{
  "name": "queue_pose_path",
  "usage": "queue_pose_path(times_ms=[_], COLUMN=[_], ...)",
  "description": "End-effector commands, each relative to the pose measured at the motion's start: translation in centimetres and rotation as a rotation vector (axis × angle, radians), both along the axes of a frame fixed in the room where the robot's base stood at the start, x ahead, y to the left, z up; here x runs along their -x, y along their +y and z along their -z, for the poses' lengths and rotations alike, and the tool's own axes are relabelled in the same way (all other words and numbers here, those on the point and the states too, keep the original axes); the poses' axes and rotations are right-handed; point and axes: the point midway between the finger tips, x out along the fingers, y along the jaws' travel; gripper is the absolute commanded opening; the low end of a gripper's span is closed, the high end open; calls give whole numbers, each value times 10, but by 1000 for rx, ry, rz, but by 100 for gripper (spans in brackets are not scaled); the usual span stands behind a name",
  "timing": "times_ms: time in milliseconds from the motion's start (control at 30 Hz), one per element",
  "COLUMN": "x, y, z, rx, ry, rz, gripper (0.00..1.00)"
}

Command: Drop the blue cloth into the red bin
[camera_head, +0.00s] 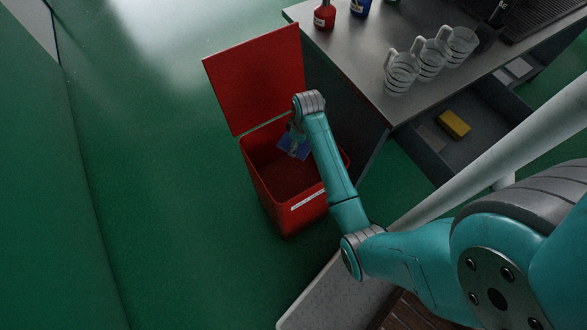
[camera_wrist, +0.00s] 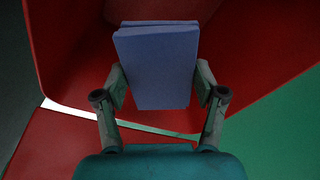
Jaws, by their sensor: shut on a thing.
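The blue cloth (camera_wrist: 158,66) is a folded flat block, gripped between the two fingers of my gripper (camera_wrist: 160,85) in the wrist view. In the head view the cloth (camera_head: 293,144) shows small and dark blue, at the mouth of the red bin (camera_head: 284,208). My gripper (camera_head: 298,128) there is partly hidden by my own arm. The bin stands on the floor with its red lid (camera_head: 256,78) raised. Red bin walls surround the cloth in the wrist view (camera_wrist: 70,75). I cannot tell exactly how deep the cloth is.
A grey counter (camera_head: 350,60) stands to the right of the bin, with several glass mugs (camera_head: 402,72), a red bottle (camera_head: 324,16) and a blue bottle (camera_head: 361,7). An open drawer below holds a yellow sponge (camera_head: 454,124). Green floor left of the bin is clear.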

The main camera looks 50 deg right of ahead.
Motion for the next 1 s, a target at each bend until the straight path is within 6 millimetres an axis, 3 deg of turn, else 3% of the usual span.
queue_pose_path(times_ms=[100, 133, 233, 667, 1000], x=[0, 0, 0, 0, 6], y=[0, 0, 0, 0, -3], z=[0, 0, 0, -5, -63], rx=[0, 0, 0, 1, 2], ry=[0, 0, 0, -1, -4], rz=[0, 0, 0, 0, 1], gripper=[37, 75, 99, 99, 99])
